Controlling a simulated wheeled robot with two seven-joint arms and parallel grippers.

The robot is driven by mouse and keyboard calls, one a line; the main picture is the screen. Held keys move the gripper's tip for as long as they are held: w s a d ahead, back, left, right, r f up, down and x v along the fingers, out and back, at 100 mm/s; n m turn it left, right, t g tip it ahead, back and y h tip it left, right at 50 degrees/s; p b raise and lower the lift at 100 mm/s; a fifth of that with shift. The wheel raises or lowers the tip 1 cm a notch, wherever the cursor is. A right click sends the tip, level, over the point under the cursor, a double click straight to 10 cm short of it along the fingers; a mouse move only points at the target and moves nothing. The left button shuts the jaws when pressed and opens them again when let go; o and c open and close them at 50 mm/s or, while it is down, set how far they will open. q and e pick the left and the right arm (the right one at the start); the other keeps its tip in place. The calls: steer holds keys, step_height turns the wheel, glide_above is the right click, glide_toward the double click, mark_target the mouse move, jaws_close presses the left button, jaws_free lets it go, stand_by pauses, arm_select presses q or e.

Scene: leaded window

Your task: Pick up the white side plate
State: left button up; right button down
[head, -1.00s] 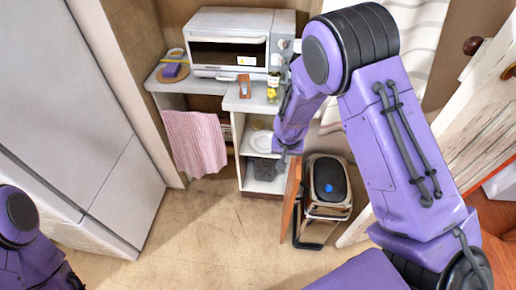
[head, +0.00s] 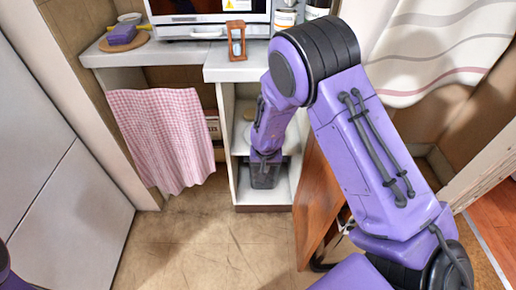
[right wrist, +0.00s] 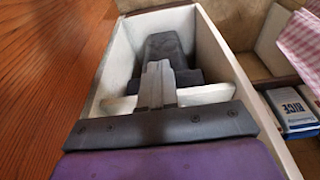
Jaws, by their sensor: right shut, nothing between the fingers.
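The white side plate is mostly hidden in the head view behind my right forearm. Only a pale patch (head: 243,133) shows on the middle shelf of the open cabinet, and I cannot tell plate from shelf there. My right gripper (head: 265,160) points down at the cabinet opening, in front of the shelves. In the right wrist view its fingers (right wrist: 158,75) are together with nothing between them. A white strip (right wrist: 205,95) crosses behind the fingers; I cannot tell if it is the shelf edge or the plate. My left gripper is out of view.
A dark basket (head: 265,178) stands on the bottom shelf. The open wooden door (head: 316,195) is just right of the gripper. A pink checked towel (head: 163,140) hangs left. A toaster oven (head: 210,18) and an hourglass (head: 236,40) stand on the counter. The floor (head: 190,235) in front is clear.

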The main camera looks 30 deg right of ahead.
steer(key=w+d, duration=0.2)
steer(key=w, duration=0.1)
steer(key=w+d, duration=0.2)
steer(key=w, duration=0.1)
steer(key=w+d, duration=0.2)
steer(key=w, duration=0.1)
steer(key=shift+w+f+b, duration=0.15)
steer(key=shift+w+b, duration=0.15)
steer(key=shift+b, duration=0.1)
steer(key=shift+f, duration=0.4)
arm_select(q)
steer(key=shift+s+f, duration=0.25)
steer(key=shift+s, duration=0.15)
arm_select(e)
steer(key=shift+a, duration=0.15)
